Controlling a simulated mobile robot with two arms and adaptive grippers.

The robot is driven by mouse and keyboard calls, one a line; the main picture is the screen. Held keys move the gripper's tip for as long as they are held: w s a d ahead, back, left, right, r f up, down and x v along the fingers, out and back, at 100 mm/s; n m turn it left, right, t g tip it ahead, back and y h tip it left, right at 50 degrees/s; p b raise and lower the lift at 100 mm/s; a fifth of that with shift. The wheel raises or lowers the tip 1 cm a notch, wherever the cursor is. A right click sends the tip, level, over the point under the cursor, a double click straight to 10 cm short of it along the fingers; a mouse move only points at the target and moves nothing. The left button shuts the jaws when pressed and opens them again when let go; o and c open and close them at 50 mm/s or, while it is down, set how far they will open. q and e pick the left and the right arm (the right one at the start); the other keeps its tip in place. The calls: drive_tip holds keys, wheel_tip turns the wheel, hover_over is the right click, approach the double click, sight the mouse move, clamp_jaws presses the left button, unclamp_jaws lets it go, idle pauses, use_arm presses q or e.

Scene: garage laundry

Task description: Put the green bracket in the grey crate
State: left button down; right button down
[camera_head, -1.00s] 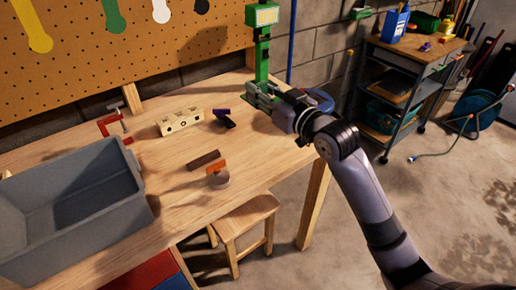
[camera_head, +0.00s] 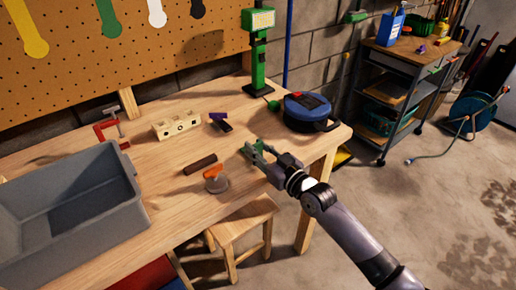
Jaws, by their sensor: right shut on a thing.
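The green bracket (camera_head: 248,148) is between the fingers of my right gripper (camera_head: 257,152), which is shut on it over the right part of the workbench. Part of the bracket is hidden by the fingers, and I cannot tell how far it is above the bench top. The grey crate (camera_head: 128,203) stands at the bench's left front, open at the top, with its visible inside empty. My right gripper is well to the right of the crate. My left gripper is not in view.
An orange-topped scraper or puck (camera_head: 216,183) and a dark bar (camera_head: 200,164) lie between gripper and crate. Behind are a wooden block (camera_head: 176,126), a purple-and-black tool (camera_head: 220,122), a red clamp (camera_head: 108,130), a green lamp stand (camera_head: 259,70) and a blue round case (camera_head: 307,108). A stool (camera_head: 240,222) stands in front.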

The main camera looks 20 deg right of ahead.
drive_tip(key=shift+f, duration=0.2)
drive_tip(key=c, duration=1.3)
unclamp_jaws()
drive_tip(key=shift+s+b, duration=0.15)
drive_tip(key=shift+b, duration=0.25)
drive_tip(key=shift+a+b+v, duration=0.1)
drive_tip(key=shift+b+v, duration=0.5)
drive_tip(key=shift+v, duration=3.7)
drive_tip(key=shift+a+b+v, duration=0.15)
drive_tip(key=shift+b+v, duration=0.4)
drive_tip(key=shift+v, duration=3.75)
drive_tip(key=shift+s, duration=0.1)
